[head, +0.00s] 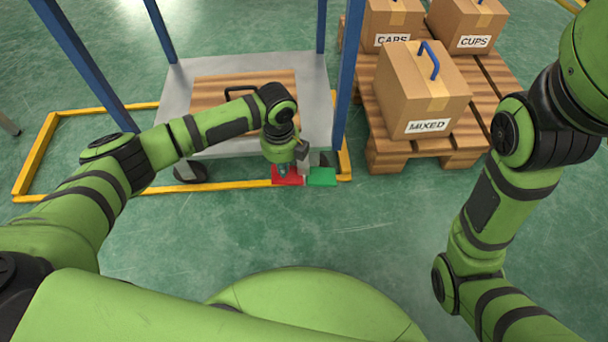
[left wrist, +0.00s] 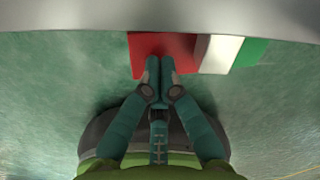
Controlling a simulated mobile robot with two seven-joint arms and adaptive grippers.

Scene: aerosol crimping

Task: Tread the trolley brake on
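The trolley's brake pedal shows low at its near edge, with a red pad (head: 285,180) on the left and a green pad (head: 322,177) on the right. In the left wrist view the red pad (left wrist: 180,45), a whitish middle piece (left wrist: 221,54) and the green pad (left wrist: 248,54) lie side by side. My left gripper (head: 283,170) is down at the red pad. Its two fingers (left wrist: 160,76) are together and empty, with their tips over the red pad's lower part. I cannot tell whether they touch it. My right gripper is out of view.
A wooden pallet (head: 385,145) at right holds cardboard boxes, including one labelled MIXED (head: 425,85). The green floor in front is clear.

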